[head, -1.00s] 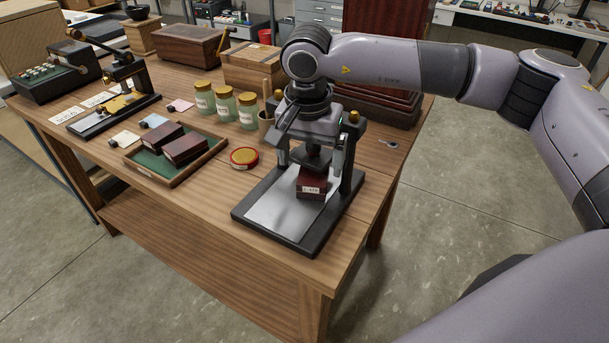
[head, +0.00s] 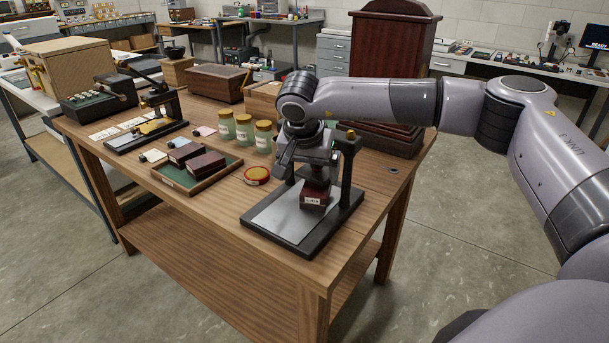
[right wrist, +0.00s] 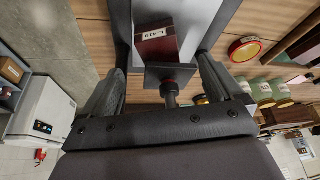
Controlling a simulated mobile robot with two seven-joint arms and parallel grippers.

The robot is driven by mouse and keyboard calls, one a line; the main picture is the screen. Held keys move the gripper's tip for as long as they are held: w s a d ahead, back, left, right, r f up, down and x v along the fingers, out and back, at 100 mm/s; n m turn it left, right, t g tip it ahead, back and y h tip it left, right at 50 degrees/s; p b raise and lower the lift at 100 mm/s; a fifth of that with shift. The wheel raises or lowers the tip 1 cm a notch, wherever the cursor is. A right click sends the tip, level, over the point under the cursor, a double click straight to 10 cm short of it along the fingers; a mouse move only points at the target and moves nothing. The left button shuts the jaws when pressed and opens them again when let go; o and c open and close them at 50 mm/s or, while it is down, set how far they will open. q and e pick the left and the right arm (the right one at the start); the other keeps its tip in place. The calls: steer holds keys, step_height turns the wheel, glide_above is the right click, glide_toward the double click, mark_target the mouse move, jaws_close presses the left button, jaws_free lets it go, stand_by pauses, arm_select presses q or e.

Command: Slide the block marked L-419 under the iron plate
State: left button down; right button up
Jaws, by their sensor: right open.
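The dark red block marked L-419 (head: 316,198) sits on the bare metal bed of the press (head: 285,215), its white label facing the front. It also shows in the right wrist view (right wrist: 158,42). The dark iron plate (right wrist: 171,72) hangs on its screw close to the block and overlaps part of it in that view; I cannot tell how far the block is under it. My right gripper (head: 306,153) is open at the press, its fingers on either side of the screw and plate in the wrist view. It hides part of the press. My left gripper is not in view.
A green-lined tray (head: 166,178) with dark red blocks lies left of the press, with a round red and yellow tin (head: 257,175) between. Several jars (head: 244,129) stand behind. A press post (head: 347,172) rises right of the block. The table's front edge is clear.

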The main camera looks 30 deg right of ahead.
mark_target(313, 190)
stand_by(0.3)
steer(key=shift+x, duration=3.6)
steer(key=c, duration=1.2)
